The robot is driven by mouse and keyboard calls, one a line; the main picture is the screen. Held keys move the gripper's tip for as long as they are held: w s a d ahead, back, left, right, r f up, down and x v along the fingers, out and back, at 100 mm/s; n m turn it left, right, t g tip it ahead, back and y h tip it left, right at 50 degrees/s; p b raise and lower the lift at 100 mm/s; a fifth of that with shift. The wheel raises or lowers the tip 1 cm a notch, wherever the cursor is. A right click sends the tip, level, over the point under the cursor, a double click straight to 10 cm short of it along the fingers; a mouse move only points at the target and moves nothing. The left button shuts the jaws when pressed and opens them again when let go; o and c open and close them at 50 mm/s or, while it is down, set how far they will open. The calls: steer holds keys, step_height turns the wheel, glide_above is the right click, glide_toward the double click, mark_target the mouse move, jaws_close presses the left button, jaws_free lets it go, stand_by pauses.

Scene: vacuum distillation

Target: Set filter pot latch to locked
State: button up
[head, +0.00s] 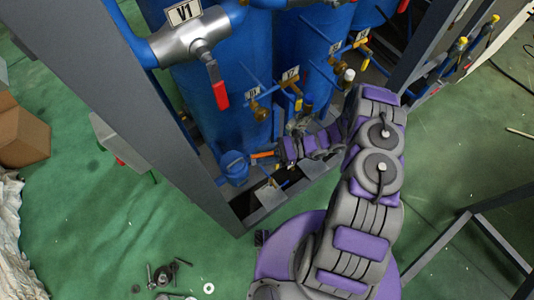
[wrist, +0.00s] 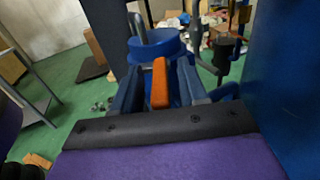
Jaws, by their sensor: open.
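The filter pot (head: 233,167) is a small blue canister low inside the grey frame, left of my gripper. In the wrist view the blue pot (wrist: 156,46) stands straight ahead. Its orange latch (head: 262,154) sticks out from the pot toward my gripper (head: 277,152). In the wrist view the orange latch (wrist: 160,84) points back at me and lies between the two fingers of my gripper (wrist: 158,88). The fingers stand apart on either side of it. I cannot tell whether either finger touches the latch.
A large blue tank (wrist: 291,80) stands close on the right in the wrist view. The grey frame post (head: 160,110) rises left of the pot. A red-handled valve (head: 219,90) and several small valves are above. Loose parts (head: 166,275) lie on the green floor.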

steer(key=shift+a, duration=0.9)
steer(key=shift+a+f, duration=0.1)
steer(key=shift+a, duration=0.3)
steer(key=shift+c, duration=0.6)
steer(key=shift+s+d, duration=0.1)
steer(key=shift+d, duration=0.8)
steer(key=c, duration=0.5)
steer(key=shift+d, duration=0.2)
steer(key=shift+c, duration=0.6)
steer(key=shift+a, duration=0.15)
jaws_close()
